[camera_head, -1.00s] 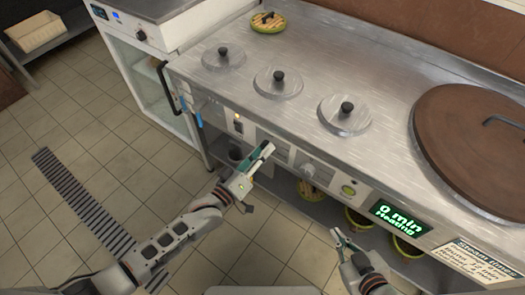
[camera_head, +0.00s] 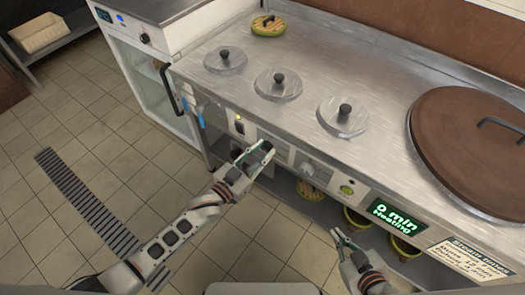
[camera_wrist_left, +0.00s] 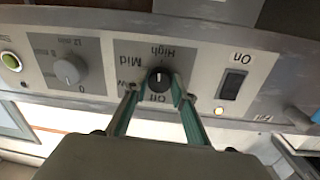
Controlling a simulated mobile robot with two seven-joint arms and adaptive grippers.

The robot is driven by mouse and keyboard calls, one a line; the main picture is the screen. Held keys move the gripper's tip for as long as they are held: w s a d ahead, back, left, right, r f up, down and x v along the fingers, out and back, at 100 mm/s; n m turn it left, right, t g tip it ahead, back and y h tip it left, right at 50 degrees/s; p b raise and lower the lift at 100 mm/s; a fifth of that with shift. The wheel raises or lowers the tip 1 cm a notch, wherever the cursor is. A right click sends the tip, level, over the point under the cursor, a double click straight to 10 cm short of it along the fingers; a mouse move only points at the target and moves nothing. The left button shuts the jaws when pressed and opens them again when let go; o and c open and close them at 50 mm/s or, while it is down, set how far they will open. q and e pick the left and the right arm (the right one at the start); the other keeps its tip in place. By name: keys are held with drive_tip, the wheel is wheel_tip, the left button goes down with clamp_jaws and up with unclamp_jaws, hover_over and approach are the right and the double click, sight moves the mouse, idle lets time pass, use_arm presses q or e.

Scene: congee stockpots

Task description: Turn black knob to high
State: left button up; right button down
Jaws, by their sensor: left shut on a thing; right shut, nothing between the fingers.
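The black knob (camera_wrist_left: 159,79) sits on the control panel in the left wrist view, where the panel appears upside down. Labels reading Off, High, Mid and a partly covered one surround it. I cannot tell surely which label its mark points to. My left gripper (camera_wrist_left: 155,88) has one finger on each side of the knob and is shut on it. In the head view my left gripper (camera_head: 262,150) is at the stove's front panel and hides the knob. My right gripper (camera_head: 343,240) is shut and empty, in front of the panel and apart from it.
A grey timer knob (camera_wrist_left: 68,71), a green button (camera_wrist_left: 11,61) and a black On switch (camera_wrist_left: 235,83) share the panel. A lit display (camera_head: 397,216) reads 0 min Heating. Lidded pots (camera_head: 343,116) fill the stovetop. Pots stand on the shelf below.

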use_arm(q)
drive_tip(key=shift+m, duration=0.7)
drive_tip(key=o, duration=1.1)
drive_tip(key=shift+s+a+f, duration=0.1)
drive_tip(key=shift+s+a, duration=0.25)
drive_tip(key=shift+s, duration=0.05)
drive_tip(key=v, duration=1.1)
